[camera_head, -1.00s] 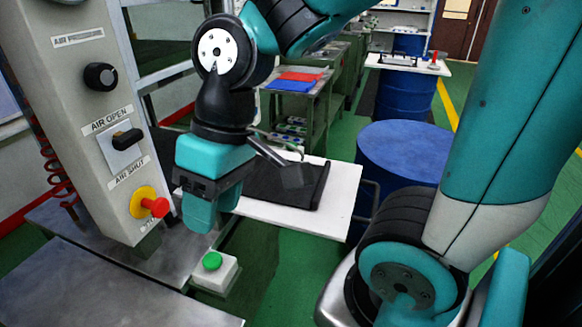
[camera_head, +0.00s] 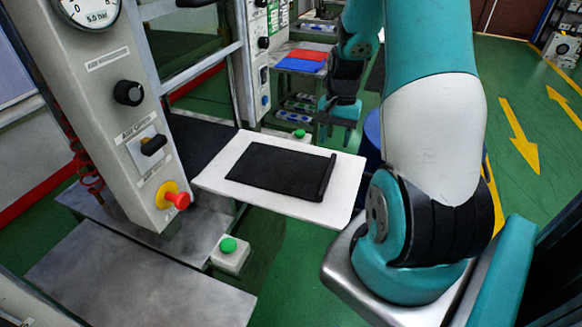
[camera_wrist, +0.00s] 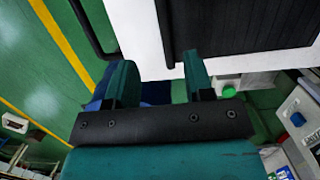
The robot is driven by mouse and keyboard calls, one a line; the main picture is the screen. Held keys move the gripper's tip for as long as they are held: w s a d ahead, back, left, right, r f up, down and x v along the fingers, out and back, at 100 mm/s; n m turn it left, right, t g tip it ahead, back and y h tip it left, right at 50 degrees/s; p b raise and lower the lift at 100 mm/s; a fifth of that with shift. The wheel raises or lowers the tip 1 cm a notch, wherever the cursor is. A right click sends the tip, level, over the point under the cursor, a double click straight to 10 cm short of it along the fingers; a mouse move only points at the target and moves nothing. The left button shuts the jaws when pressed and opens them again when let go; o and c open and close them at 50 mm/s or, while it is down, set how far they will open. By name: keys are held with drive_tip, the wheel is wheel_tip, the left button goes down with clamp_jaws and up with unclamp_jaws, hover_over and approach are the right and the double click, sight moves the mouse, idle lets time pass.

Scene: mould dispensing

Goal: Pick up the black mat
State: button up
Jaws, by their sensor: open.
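The black mat (camera_head: 272,168) lies flat on a white board (camera_head: 213,178), with a raised bar-like edge along its right side. My gripper (camera_head: 338,128) is beyond the board's far right corner, apart from the mat. In the wrist view the two teal fingers of my gripper (camera_wrist: 160,78) stand apart with nothing between them. The black mat (camera_wrist: 245,25) and white board (camera_wrist: 135,30) show ahead of the fingers, the mat up and to the right. The mat's outer part is cut off by that frame.
A grey control panel (camera_head: 105,90) with knobs and a red button stands at the left. A green button box (camera_head: 230,255) is in front of the board. A blue drum (camera_head: 373,130) is partly hidden behind my arm. Green floor (camera_head: 290,260) is open below the board.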

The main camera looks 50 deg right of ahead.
hover_over(328, 172)
drive_tip(key=d, duration=0.1)
wheel_tip(328, 172, down, 5)
drive_tip(key=shift+r+p, duration=0.1)
drive_tip(key=shift+p, duration=0.25)
drive_tip(key=shift+a+f+p, duration=0.25)
drive_tip(key=shift+f+p, duration=0.2)
drive_tip(key=shift+f, duration=0.85)
drive_tip(key=shift+a+f+p, duration=0.2)
drive_tip(key=shift+f+p, duration=0.25)
drive_tip(key=shift+f, duration=0.85)
drive_tip(key=shift+c, duration=0.5)
clamp_jaws()
